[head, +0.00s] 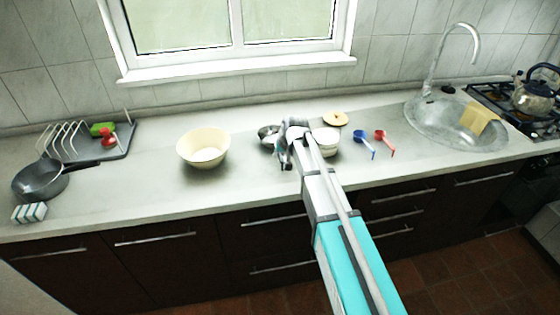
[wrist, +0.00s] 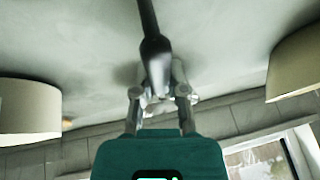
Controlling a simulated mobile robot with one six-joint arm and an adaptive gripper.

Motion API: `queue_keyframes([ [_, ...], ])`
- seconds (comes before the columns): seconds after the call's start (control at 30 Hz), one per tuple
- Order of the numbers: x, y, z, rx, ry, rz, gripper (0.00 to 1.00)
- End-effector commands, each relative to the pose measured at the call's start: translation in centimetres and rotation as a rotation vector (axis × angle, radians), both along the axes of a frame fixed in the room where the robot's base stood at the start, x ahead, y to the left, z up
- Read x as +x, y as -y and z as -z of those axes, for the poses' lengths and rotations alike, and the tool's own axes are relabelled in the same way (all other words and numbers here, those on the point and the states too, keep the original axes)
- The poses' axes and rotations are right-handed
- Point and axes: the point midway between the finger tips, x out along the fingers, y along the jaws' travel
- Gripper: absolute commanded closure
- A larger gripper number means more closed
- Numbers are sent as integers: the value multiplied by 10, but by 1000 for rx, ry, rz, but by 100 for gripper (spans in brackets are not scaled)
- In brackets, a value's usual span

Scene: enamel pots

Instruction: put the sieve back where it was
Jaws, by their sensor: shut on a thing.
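The sieve (head: 267,132) shows in the head view as a small metal bowl shape just left of my gripper (head: 286,157), between the cream bowl (head: 204,148) and the white pot (head: 326,141). In the wrist view my gripper (wrist: 158,85) is shut on the sieve's dark handle (wrist: 153,45), which runs to the top edge. The fingers and gripper body hide most of the sieve's bowl there. I cannot tell whether the sieve touches the counter. The white pot also shows at left in the wrist view (wrist: 28,108), and the cream bowl at right (wrist: 298,68).
The sink (head: 440,125) is farther right. A grey pan (head: 42,180) and dish rack (head: 88,142) stand left.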

Motion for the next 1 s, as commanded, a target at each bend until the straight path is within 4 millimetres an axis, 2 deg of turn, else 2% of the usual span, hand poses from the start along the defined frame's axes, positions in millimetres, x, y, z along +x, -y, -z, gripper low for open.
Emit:
queue_keyframes([
  [0.03, 0, 0, 8, 0, 1, 0, 100],
  [0.13, 0, 0, 12, 0, 1, 0, 100],
  [0.57, 0, 0, 13, 0, 0, 0, 100],
  [0.6, 0, 0, 13, 0, 0, 0, 79],
  [0.77, 0, 0, 13, 0, 0, 0, 49],
  [1.0, 0, 0, 13, 0, 0, 0, 48],
])
